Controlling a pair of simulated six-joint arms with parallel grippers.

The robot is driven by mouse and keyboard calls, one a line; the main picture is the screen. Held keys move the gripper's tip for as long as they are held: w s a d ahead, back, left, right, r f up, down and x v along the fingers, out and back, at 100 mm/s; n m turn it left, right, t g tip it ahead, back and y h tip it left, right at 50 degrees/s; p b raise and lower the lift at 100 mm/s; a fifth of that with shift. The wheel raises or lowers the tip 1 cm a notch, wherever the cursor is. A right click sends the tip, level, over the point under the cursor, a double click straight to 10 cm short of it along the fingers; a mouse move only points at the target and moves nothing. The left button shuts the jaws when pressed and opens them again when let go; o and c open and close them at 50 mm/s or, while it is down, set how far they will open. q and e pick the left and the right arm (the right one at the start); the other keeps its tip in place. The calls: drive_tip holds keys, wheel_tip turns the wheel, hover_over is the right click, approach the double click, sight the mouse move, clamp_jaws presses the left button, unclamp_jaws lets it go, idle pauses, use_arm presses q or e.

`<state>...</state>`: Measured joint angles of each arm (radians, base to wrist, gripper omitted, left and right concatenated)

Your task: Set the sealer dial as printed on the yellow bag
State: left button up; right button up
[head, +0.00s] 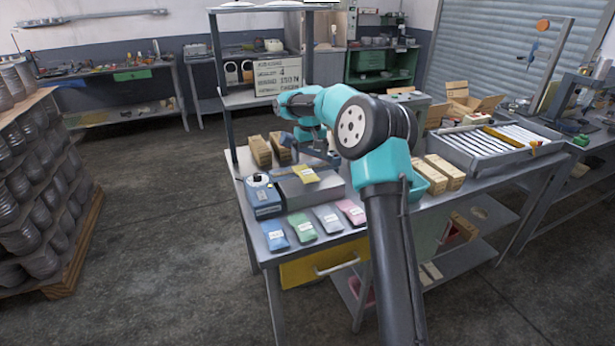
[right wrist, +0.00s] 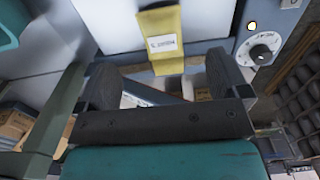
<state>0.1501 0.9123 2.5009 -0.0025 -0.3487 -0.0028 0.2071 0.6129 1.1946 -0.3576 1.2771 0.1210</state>
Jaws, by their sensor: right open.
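The yellow bag (head: 305,174) lies flat on the grey top of the sealer (head: 325,188). Its white label faces up; the print is too small to read surely. The bag also shows in the right wrist view (right wrist: 165,22), at the top centre. The sealer's blue end box (head: 263,197) is at the left. My right gripper (right wrist: 166,68) is open and empty above the sealer, near the bag and apart from the dial. My left gripper is not in view.
Blue (head: 274,232), green (head: 301,227), grey (head: 328,218) and pink bags (head: 351,212) lie along the bench's front edge. A sign board (head: 278,75) hangs on the rack. My right arm covers the bench's middle.

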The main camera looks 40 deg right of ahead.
sight(310, 175)
drive_tip(key=shift+f, duration=1.85)
drive_tip(key=shift+f, duration=0.1)
drive_tip(key=shift+s+f, duration=0.15)
drive_tip(key=shift+f, duration=2.35)
drive_tip(key=shift+c, duration=0.3)
drive_tip(key=c, duration=1.1)
drive_tip(key=shift+r, duration=0.1)
